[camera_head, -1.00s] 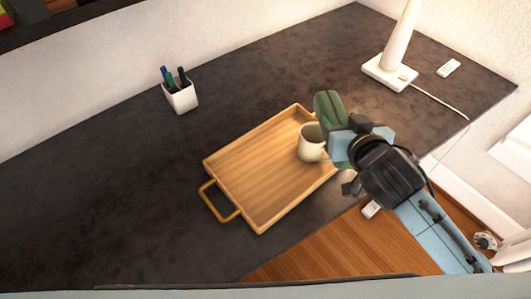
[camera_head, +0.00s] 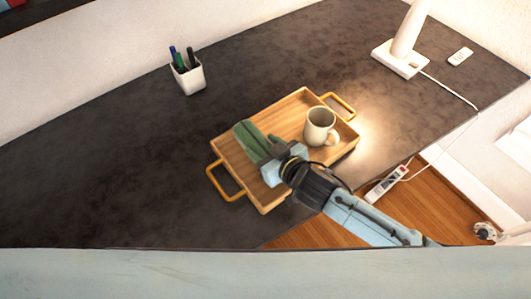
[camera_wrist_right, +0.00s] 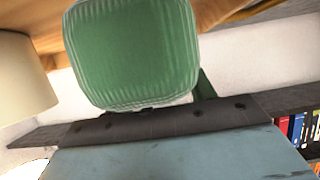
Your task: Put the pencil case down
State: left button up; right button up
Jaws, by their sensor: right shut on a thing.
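The green pencil case (camera_head: 254,139) is in my right gripper (camera_head: 275,158), over the left part of the wooden tray (camera_head: 232,164). My right gripper is shut on it. In the right wrist view the pencil case (camera_wrist_right: 132,52) fills the upper middle, just beyond the gripper's edge. I cannot tell whether it touches the tray floor. A white mug (camera_head: 320,125) stands in the right part of the tray, apart from the pencil case. My left gripper is not in view.
The tray has two yellow handles and lies on a dark desk (camera_head: 110,160). A white pen cup (camera_head: 188,77) stands at the back left. A lamp base (camera_head: 399,58) and a small white remote (camera_head: 460,56) are at the back right. The desk's left side is clear.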

jog(key=shift+f+b, duration=0.35)
jog(key=shift+f, duration=1.15)
jog(key=shift+f, duration=0.1)
jog(key=shift+f, duration=0.15)
jog(key=o, duration=1.1)
jog(key=shift+r, duration=0.25)
jog(key=p+v, duration=0.1)
jog(key=v, duration=1.1)
